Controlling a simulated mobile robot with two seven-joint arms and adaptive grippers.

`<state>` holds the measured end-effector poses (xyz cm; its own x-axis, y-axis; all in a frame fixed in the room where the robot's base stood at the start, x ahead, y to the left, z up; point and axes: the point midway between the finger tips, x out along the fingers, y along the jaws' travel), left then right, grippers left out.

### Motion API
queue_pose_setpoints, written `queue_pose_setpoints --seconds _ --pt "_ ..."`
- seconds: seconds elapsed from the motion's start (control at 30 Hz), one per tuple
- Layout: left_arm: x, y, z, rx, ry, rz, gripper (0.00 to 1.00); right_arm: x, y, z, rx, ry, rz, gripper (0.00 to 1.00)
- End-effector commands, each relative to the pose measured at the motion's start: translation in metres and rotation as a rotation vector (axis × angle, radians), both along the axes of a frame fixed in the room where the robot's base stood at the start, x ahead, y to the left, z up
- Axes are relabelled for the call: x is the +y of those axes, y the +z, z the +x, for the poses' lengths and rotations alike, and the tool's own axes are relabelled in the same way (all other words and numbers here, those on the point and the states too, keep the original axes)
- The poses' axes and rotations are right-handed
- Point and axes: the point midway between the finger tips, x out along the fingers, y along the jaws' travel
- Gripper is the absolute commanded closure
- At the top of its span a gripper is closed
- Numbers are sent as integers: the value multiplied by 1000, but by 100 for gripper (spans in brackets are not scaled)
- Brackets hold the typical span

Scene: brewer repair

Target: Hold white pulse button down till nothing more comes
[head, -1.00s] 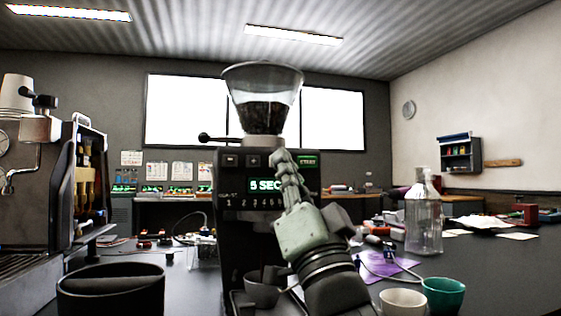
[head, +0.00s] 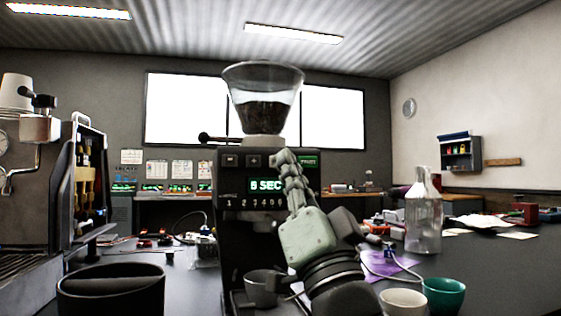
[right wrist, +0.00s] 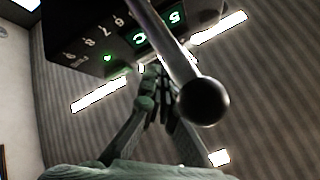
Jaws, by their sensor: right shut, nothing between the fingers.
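The black grinder (head: 232,180) stands in the middle of the head view, its display (head: 264,185) reading "5 SEC". Its clear hopper (head: 262,85) holds dark beans. My right gripper (head: 281,155) is shut and empty, its fingertips at the grinder's upper button row. I cannot tell whether the fingertips press anything. A grey cup (head: 260,286) sits low at the grinder, partly hidden by my arm. My left gripper is not in view.
A lever with a black ball (right wrist: 204,101) crosses the right wrist view close to the fingers. An espresso machine (head: 35,200) stands left, a black bin (head: 110,291) in front. A white cup (head: 403,302), teal cup (head: 444,295) and clear bottle (head: 424,225) stand right.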

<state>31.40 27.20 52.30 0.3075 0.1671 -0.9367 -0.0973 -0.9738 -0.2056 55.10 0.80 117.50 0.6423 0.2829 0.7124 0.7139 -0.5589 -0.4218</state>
Motion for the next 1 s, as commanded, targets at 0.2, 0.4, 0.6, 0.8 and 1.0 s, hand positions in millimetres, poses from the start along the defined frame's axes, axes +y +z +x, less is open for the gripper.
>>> queue_pose_setpoints --seconds 0.2,0.4,0.6,0.8,1.0 --pt "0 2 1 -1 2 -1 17 -3 1 -8 -2 1 2 100" --pt "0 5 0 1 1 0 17 -9 1 -27 -2 0 1 100" --pt "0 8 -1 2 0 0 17 -14 1 -44 -2 0 1 100" --pt "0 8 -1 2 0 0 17 -16 0 -48 -2 -1 0 100" --pt "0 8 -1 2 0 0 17 -16 1 -48 -2 -1 0 100"
